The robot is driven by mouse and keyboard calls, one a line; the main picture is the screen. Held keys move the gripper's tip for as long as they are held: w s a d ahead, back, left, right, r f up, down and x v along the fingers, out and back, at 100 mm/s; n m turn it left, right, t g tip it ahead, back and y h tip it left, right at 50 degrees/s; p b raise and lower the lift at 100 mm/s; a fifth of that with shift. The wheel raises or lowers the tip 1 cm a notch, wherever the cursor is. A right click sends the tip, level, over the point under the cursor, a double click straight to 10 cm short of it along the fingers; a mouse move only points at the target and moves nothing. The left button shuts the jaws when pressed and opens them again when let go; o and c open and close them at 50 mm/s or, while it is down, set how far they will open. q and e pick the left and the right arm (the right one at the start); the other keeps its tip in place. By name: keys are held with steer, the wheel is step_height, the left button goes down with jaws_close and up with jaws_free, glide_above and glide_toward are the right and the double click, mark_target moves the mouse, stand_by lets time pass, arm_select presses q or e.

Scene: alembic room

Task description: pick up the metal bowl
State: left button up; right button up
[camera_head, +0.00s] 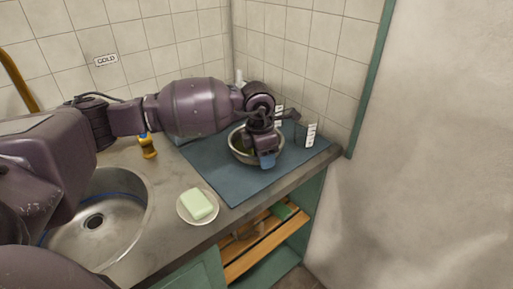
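The metal bowl (233,148) stands on a dark blue mat on the counter, near the back corner. It looks upright, and something dark or greenish shows inside it. My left arm reaches in from the left, and my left gripper (265,158) points down at the bowl's right side. A blue fingertip overlaps the front right rim. The gripper hides the right part of the bowl. I cannot tell whether the fingers are closed on the rim. My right gripper is not in view.
The blue mat (228,185) covers the counter's corner. Clear measuring beakers (310,134) stand right of the bowl by the tiled wall. A soap bar (197,204) lies on a white dish in front. A wooden shelf (262,250) is below.

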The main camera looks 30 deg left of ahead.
arm_select(q)
jaws_close()
stand_by(0.3)
